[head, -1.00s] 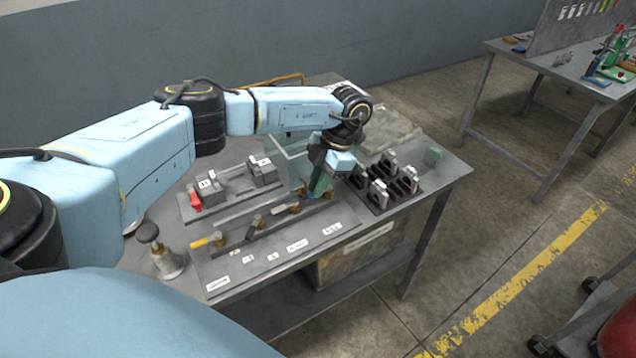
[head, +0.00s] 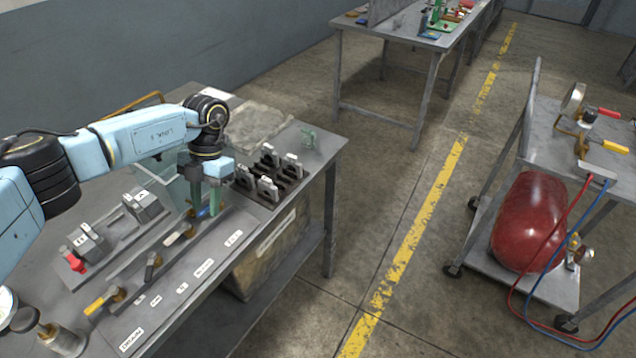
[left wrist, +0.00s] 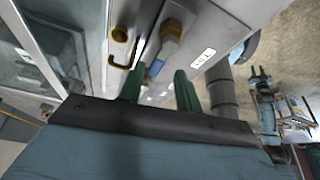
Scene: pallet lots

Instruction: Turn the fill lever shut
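The fill lever (head: 203,212) has a blue handle and sits at the far end of the valve row, near the label that seems to read FILL (head: 234,238). In the left wrist view its blue handle (left wrist: 155,68) shows between my fingers, beside a brass valve body (left wrist: 172,30). My left gripper (head: 205,200) points down at the handle, with its two green fingers apart. The left wrist view also shows the gripper (left wrist: 158,88) open, one finger on each side of the handle. I cannot tell whether either finger touches it. My right gripper is not in view.
Other levers stand along the same panel, one with a yellow handle (head: 97,304). A clear tank (head: 165,180) stands behind my gripper, and a rack of grey blocks (head: 268,176) to its right. A cart with a red cylinder (head: 530,222) and hoses stands right. Floor between is clear.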

